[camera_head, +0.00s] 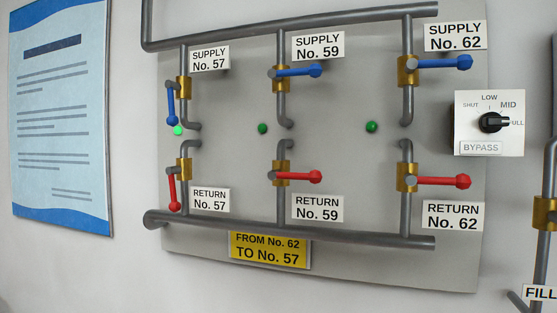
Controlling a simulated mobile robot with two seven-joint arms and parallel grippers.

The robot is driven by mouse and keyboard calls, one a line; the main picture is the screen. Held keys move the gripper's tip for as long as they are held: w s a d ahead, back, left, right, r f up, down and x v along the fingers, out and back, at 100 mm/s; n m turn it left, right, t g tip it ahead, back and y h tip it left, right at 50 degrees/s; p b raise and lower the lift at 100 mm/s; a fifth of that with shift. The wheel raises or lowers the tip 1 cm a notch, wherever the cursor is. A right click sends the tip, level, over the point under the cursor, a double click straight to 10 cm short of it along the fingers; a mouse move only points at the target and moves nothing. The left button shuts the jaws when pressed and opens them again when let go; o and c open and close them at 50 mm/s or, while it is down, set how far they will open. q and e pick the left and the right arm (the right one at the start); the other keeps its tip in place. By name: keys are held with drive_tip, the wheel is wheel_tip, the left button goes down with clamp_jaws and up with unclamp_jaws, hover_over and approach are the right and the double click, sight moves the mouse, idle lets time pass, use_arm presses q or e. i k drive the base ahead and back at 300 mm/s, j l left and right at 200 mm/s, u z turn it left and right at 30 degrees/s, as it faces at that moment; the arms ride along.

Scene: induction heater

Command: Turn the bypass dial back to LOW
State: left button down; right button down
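The bypass dial (492,122) is a black knob on a white plate (468,130) marked BYPASS, at the right of the head view. The plate carries the marks SHUT, LOW, MID and FULL, with the first letter of FULL covered by the knob. LOW is straight above the knob. The knob's narrow end appears to point right, towards FULL. Neither of my grippers shows in this view, and nothing touches the dial.
Left of the dial, a grey panel (340,260) carries pipes, blue supply levers (298,71) and red return levers (298,176). The No. 62 levers (443,62) reach towards the dial. A brass-fitted FILL pipe (544,213) stands lower right. The space before the dial is clear.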

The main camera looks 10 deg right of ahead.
sight(492, 122)
drive_tip(key=z, duration=1.45)
